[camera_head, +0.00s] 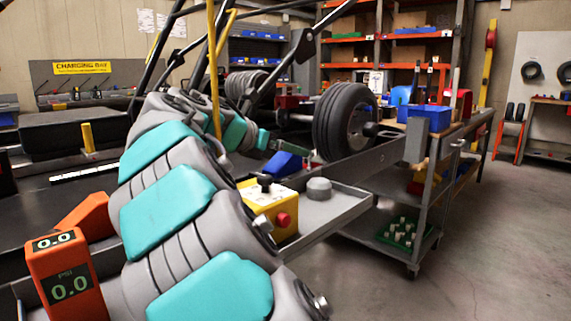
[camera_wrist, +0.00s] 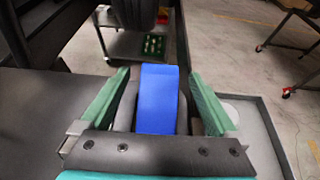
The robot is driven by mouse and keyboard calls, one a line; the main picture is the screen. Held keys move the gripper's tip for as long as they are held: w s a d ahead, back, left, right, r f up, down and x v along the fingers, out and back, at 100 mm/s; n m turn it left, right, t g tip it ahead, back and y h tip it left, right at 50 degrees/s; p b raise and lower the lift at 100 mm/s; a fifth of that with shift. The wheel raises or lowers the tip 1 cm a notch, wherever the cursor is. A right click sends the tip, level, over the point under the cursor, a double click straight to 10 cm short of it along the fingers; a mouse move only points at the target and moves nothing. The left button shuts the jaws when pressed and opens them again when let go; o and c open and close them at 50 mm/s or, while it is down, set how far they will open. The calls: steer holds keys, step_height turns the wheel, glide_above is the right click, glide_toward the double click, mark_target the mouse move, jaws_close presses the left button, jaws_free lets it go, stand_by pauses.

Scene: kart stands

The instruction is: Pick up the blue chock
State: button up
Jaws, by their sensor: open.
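The blue chock (camera_wrist: 157,98) is in the middle of the wrist view, between the two green fingers of my gripper (camera_wrist: 158,105). The fingers stand apart on either side of it, with gaps visible left and right. In the head view the blue chock (camera_head: 284,164) sits on the kart stand tray, just behind the yellow box and beyond my arm. My gripper is mostly hidden there behind the teal and grey arm; a green finger shows near the chock.
A yellow box (camera_head: 262,206) with a red button and a grey round knob (camera_head: 319,188) stand on the tray (camera_head: 340,205) near my arm. A kart wheel (camera_head: 345,121) stands behind. An orange PSI gauge (camera_head: 66,280) is at lower left. Open floor (camera_head: 480,260) lies right.

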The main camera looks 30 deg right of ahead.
steer(key=shift+w+d+f, duration=0.25)
steer(key=shift+d, duration=0.35)
jaws_close()
stand_by(0.3)
